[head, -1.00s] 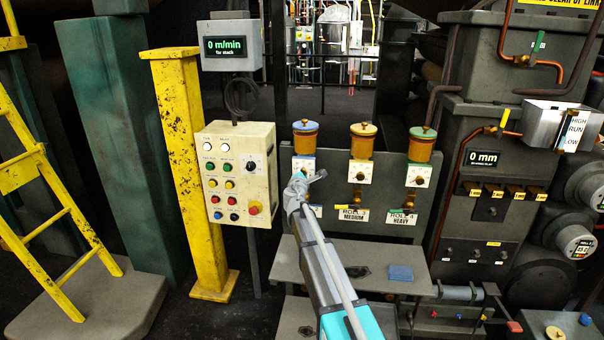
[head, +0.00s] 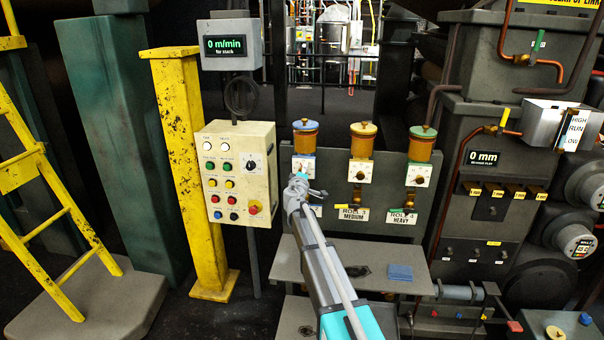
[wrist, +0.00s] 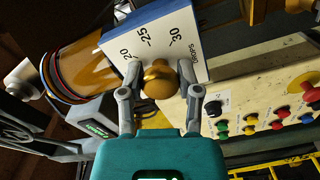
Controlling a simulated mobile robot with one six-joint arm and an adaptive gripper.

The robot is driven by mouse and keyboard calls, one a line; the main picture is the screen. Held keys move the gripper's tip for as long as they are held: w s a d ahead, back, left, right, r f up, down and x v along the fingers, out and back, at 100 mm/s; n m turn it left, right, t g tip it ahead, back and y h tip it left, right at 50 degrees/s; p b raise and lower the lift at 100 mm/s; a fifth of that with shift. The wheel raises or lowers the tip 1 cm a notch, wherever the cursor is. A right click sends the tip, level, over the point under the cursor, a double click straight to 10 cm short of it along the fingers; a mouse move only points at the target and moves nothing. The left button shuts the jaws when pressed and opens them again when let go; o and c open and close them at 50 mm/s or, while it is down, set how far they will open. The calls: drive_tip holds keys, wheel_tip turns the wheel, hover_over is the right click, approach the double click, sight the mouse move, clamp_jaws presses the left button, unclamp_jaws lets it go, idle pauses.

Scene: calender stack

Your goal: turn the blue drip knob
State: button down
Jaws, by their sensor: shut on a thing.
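The blue drip oiler (head: 305,138) is the leftmost of three on the grey panel, with a blue cap and an amber body. Its white dial plate (head: 303,166) is partly hidden by my gripper (head: 299,186). In the wrist view, the plate (wrist: 135,34) has a blue edge, the word DROPS and the marks 20, 25 and 30. The round brass knob (wrist: 157,83) stands out from it. My gripper (wrist: 159,72) is shut on the knob, with one finger on each side. The pointer is hidden.
The yellow-capped oiler (head: 362,141) and green-capped oiler (head: 420,144) stand to the right. A cream button box (head: 237,172) is close on the left. A grey shelf (head: 330,253) with a blue cloth (head: 400,272) lies below.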

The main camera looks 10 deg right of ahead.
drive_tip(key=m, duration=0.4)
drive_tip(key=shift+m, duration=0.4)
drive_tip(key=shift+c, duration=1.5)
unclamp_jaws()
drive_tip(key=shift+f, duration=0.1)
drive_tip(key=v, duration=1.2)
